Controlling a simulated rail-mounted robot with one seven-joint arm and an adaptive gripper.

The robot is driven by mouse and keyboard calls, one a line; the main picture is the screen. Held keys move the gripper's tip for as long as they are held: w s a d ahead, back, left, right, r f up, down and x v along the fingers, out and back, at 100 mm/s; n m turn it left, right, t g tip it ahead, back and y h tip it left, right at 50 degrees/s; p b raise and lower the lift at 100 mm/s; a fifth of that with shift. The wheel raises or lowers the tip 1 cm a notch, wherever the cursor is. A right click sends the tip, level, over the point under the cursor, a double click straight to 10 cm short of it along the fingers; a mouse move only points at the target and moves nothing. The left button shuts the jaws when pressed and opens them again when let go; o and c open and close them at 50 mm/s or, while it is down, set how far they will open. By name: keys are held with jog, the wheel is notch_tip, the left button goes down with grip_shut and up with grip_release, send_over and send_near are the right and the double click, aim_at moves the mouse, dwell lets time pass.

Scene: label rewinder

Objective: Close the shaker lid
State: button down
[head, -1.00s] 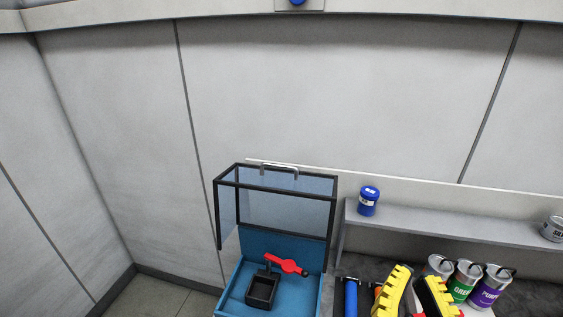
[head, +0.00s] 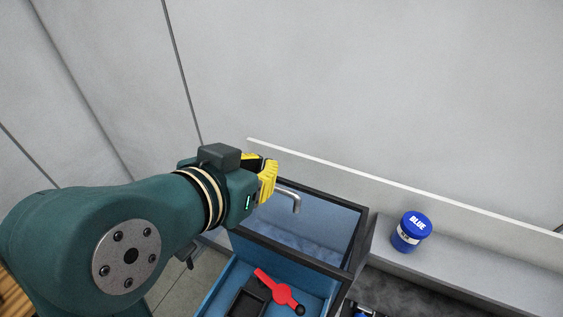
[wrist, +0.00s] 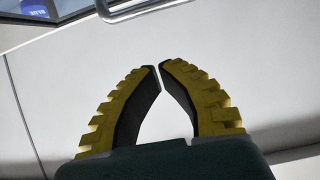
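The shaker is a blue box (head: 217,287) with a lid (head: 352,262) of dark frame and clear panels. The lid stands raised above the open box. A grey metal handle (head: 292,197) sticks out from the lid's top edge. Inside the box are a red clamp lever (head: 278,289) and a black holder (head: 245,302). My gripper (head: 272,182) has yellow ridged fingers and is beside the handle, at its left; I cannot tell whether they touch. In the wrist view the fingertips (wrist: 159,68) nearly meet, with nothing between them. A lid edge shows at upper left there.
A blue paint can (head: 411,232) stands on the grey shelf (head: 458,273) to the right of the lid; it also shows in the wrist view (wrist: 40,8). The pale wall (head: 380,90) rises close behind the shaker.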

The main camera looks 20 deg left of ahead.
jog(key=p, duration=0.4)
send_over(276, 195)
jog(key=w, duration=0.3)
jog(key=f, duration=0.4)
jog(key=shift+w+d, duration=0.1)
jog(key=shift+d, duration=0.1)
jog(key=shift+a+f, duration=0.1)
jog(key=shift+f, duration=0.25)
jog(key=shift+s+f+p, duration=0.25)
jog(key=shift+s+f, duration=0.15)
jog(key=shift+s, duration=0.4)
jog(key=shift+s+f+p, duration=0.2)
jog(key=shift+s+f, duration=0.15)
jog(key=shift+s, duration=0.45)
